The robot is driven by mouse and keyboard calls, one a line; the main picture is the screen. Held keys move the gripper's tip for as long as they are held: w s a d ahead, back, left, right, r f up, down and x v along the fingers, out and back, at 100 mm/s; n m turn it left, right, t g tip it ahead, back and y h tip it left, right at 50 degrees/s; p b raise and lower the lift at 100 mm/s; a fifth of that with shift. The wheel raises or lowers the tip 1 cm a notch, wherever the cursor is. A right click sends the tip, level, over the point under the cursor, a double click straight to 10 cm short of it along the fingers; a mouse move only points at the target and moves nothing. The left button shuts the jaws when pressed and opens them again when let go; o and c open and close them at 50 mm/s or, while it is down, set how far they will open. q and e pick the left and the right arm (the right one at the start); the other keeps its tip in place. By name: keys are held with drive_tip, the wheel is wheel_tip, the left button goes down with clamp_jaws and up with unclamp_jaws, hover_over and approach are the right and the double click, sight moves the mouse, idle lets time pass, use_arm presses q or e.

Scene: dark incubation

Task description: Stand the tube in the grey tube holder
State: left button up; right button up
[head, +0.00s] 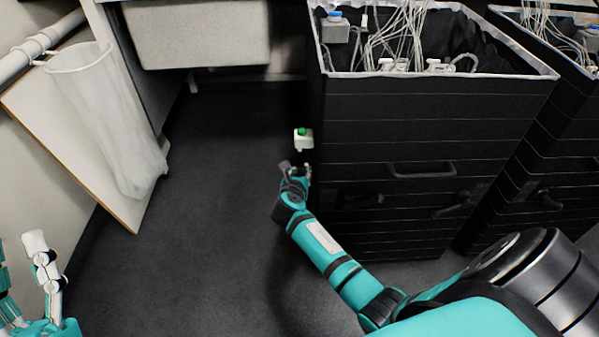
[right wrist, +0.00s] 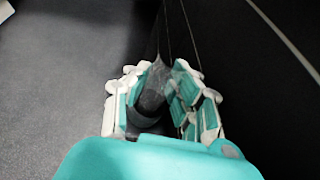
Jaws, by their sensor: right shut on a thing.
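My right gripper (head: 295,172) is low beside the left wall of the near black box. In the right wrist view my right gripper (right wrist: 158,98) has its white and teal fingers on either side of a greyish, partly see-through tube (right wrist: 153,88), and is shut on it. The tube's lower part is hidden by the fingers and the gripper body. My left gripper (head: 25,275) is at the lower left, its fingers apart with nothing seen between them.
A white fitting with a green button (head: 303,138) is just beyond my right gripper. A clear bag (head: 110,120) hangs at the left. The dark floor (head: 200,200) is clear.

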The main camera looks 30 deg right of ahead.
drive_tip(key=o, duration=0.9)
drive_tip(key=shift+f, duration=0.1)
drive_tip(key=shift+s, duration=0.1)
drive_tip(key=v, duration=1.2)
drive_tip(key=shift+a, duration=0.2)
